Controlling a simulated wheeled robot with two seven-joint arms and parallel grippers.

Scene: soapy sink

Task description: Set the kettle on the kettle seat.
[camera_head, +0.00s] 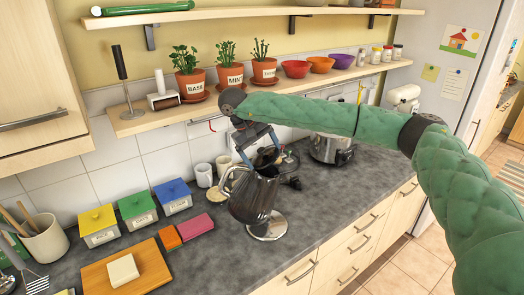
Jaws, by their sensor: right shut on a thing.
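The dark kettle (254,199) hangs from my right gripper (259,152) over the grey counter, a little tilted, with its looped handle towards the left. My right gripper comes down from above, and its fingers are shut on the upper part of the kettle; the exact contact is hard to see. The kettle seat (269,232), a round shiny disc on the counter, shows below and to the right of the kettle. The kettle hides part of the seat's back left. I cannot tell whether the kettle's base touches it. My left gripper is not in view.
White mugs (204,174) stand behind the kettle by the tiles. A cooker pot (331,148) stands back right. Lidded boxes (137,208), sponges (193,228) and a wooden board (150,268) lie left. A shelf with potted herbs (228,76) overhangs the back. The counter right of the seat is clear.

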